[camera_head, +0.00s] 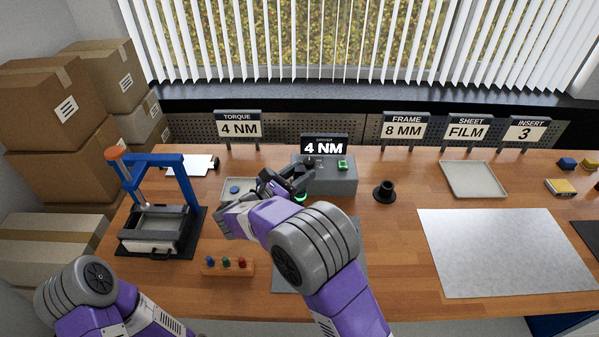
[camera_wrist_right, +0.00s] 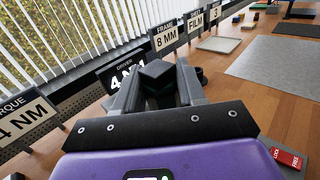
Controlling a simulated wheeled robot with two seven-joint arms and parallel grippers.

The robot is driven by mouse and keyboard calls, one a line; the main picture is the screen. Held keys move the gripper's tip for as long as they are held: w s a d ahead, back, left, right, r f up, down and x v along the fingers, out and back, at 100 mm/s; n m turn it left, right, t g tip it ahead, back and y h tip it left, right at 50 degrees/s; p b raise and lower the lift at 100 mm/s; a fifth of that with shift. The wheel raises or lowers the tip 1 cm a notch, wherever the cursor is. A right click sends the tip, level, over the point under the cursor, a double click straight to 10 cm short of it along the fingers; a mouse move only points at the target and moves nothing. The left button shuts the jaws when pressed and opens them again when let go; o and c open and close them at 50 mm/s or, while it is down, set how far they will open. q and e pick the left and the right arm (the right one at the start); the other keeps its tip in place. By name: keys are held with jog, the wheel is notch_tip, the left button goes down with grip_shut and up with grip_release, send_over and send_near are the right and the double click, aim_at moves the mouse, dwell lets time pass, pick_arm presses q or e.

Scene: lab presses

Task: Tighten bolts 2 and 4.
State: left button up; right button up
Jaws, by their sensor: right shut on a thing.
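My right gripper (camera_head: 288,183) is shut on a dark, blocky tool, which looks like the driver. In the right wrist view the tool's dark square top (camera_wrist_right: 160,72) sits between the two fingers of the gripper (camera_wrist_right: 155,88). A green ring (camera_head: 299,198) glows just below the gripper in the head view. The driver station (camera_head: 338,180) is a grey box just behind, with a display (camera_head: 324,145) reading 4 NM. No bolts can be made out; my right arm covers much of the grey mat (camera_head: 290,280). My left arm shows at lower left, its gripper out of view.
A blue-framed press (camera_head: 184,185) stands at the left. A rack with coloured pegs (camera_head: 228,266), a small tray (camera_head: 229,195) and a black round holder (camera_head: 384,192) are near my right arm. A torque sign (camera_head: 238,126) reads 4 NM. A silver sheet (camera_head: 500,255) lies at right.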

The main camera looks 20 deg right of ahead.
jog(key=shift+r, duration=0.15)
jog(key=shift+f+b, duration=0.6)
jog(key=shift+f, duration=1.8)
jog(key=shift+p, duration=0.6)
jog(key=shift+f+b, duration=0.55)
jog(key=shift+f, duration=0.55)
jog(key=shift+p, duration=0.6)
dwell(0.5)
